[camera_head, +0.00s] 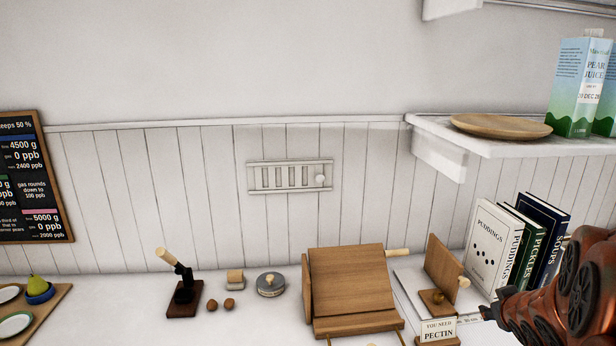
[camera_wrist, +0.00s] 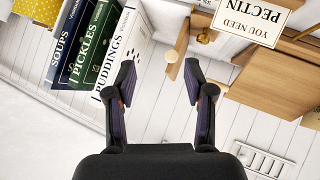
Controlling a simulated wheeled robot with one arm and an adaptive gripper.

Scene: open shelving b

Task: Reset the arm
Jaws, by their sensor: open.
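My gripper (camera_wrist: 158,84) is open and empty in the wrist view, its two dark fingers spread apart with white wall panelling and a pale round knob between and beyond them. In the head view my orange-brown arm enters at the lower right, in front of the counter and close to the books. The gripper's fingertips are hard to make out there.
Cookbooks (camera_head: 498,243) stand right, beside a "PECTIN" card (camera_head: 438,330) and wooden holder (camera_head: 443,270). A shelf (camera_head: 470,139) above carries a wooden plate (camera_head: 500,126) and juice carton (camera_head: 578,88). A wooden stand (camera_head: 350,285) occupies the counter's middle.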

